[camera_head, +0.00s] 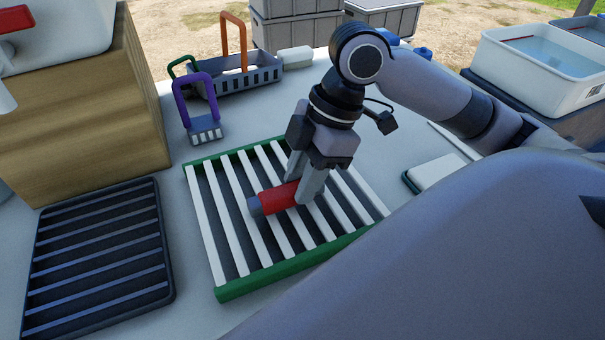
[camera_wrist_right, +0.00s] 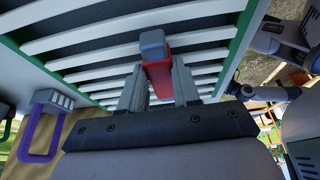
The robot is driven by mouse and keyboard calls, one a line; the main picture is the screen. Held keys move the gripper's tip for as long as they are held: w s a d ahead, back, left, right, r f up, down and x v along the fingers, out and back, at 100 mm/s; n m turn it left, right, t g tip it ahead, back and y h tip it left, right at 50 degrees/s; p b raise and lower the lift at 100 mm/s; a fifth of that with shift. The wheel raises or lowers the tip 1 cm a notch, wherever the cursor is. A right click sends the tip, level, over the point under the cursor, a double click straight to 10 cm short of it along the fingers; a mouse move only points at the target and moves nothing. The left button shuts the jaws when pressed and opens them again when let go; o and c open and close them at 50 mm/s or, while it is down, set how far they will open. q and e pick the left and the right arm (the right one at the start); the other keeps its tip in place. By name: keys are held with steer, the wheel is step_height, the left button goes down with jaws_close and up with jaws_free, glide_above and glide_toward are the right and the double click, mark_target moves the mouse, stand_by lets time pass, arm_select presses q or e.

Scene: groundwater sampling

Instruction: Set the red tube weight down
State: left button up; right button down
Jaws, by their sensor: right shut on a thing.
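The red tube weight (camera_head: 280,199) has a red body and a grey end. It lies roughly level at the slatted rack with white slats and green end rails (camera_head: 285,276). My right gripper (camera_head: 302,194) points down over the middle of the rack and is shut on the weight. In the right wrist view the weight (camera_wrist_right: 157,75) sits between the two fingers, its grey end away from the wrist, with the white slats behind it. I cannot tell whether the weight touches the slats. My left gripper is not in view.
A black ribbed tray (camera_head: 100,262) lies left of the rack. A purple-handled block (camera_head: 204,128) and a grey basket (camera_head: 250,76) stand behind it. A wooden block (camera_head: 90,110) is at the left. A white water tub (camera_head: 541,68) stands at the back right.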

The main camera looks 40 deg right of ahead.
steer(key=shift+f, duration=0.15)
steer(key=c, duration=0.8)
jaws_free()
steer(key=p+v, duration=0.3)
steer(key=v, duration=0.9)
steer(key=shift+r, duration=0.25)
